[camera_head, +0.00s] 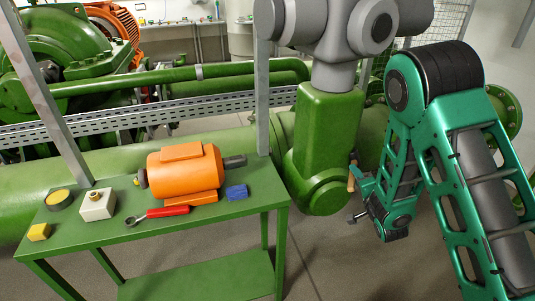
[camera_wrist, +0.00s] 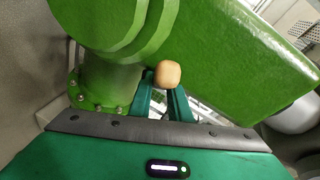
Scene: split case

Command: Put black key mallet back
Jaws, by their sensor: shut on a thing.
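My gripper (camera_head: 358,174) hangs beside the green pipe housing, to the right of the workbench. It is shut on the mallet (camera_head: 351,183), whose tan wooden handle shows with a dark part above it. In the wrist view, the rounded wooden end of the mallet (camera_wrist: 167,74) sits between the two green fingers of my gripper (camera_wrist: 162,88). The rest of the mallet is hidden there. The mallet is small in the head view, so its exact tilt is hard to tell.
The green housing (camera_head: 325,135) stands close to my gripper.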

